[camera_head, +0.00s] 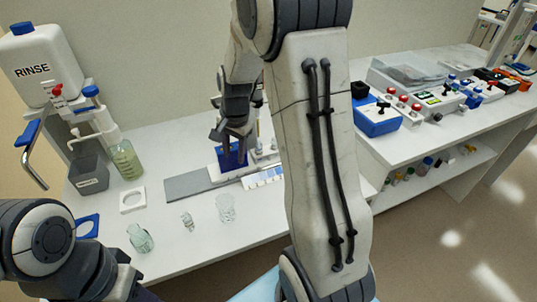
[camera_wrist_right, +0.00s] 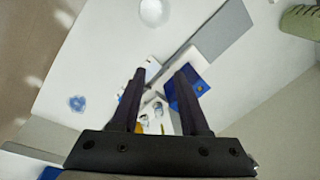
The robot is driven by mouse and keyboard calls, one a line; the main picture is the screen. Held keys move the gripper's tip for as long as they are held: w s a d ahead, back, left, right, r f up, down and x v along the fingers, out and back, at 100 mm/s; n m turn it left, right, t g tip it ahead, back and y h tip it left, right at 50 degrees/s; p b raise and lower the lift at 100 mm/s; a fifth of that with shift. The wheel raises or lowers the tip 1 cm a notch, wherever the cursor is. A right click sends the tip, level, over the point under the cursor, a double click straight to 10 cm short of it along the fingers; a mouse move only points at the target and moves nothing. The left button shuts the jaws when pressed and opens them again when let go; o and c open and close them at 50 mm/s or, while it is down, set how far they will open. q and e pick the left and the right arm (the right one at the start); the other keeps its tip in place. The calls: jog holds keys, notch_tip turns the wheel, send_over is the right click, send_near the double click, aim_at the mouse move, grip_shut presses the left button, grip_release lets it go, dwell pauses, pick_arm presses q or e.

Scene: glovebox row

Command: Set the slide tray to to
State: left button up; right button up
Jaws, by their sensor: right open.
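My right gripper (camera_head: 233,136) points down above a slide device at the back of the bench. In the right wrist view its two fingers (camera_wrist_right: 161,72) are apart, with nothing seen gripped between them. A blue block (camera_head: 232,156) stands just below the fingers; it also shows beside the right-hand finger in the wrist view (camera_wrist_right: 200,86). A flat grey strip (camera_head: 187,185) runs left from the white base by the block. I cannot tell which part is the slide tray. A white strip with blue marks (camera_head: 262,179) lies to the right, partly behind my arm. My left gripper is out of view.
Glassware stands at the front: a flask (camera_head: 140,238), a small stopper-like piece (camera_head: 187,222) and a beaker (camera_head: 226,207). A rinse bottle (camera_head: 40,68), grey container (camera_head: 89,175) and greenish beaker (camera_head: 126,160) stand left. A blue box (camera_head: 376,118) sits right of my arm.

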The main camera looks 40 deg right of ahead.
jog(key=d+f+m, duration=0.2)
jog(key=d+m, duration=0.2)
jog(key=d, duration=0.4)
jog(key=d+f+m, duration=0.3)
jog(key=d, duration=0.5)
jog(key=shift+m+h, duration=0.3)
jog(key=shift+h, duration=0.1)
jog(key=f, duration=0.3)
jog(key=w+f, duration=0.1)
jog(key=f, duration=0.2)
jog(key=w+d+f, duration=0.1)
jog(key=f, duration=0.3)
jog(key=shift+w+f+p, duration=0.1)
jog(key=shift+p, duration=0.3)
jog(key=shift+c, duration=0.3)
grip_shut()
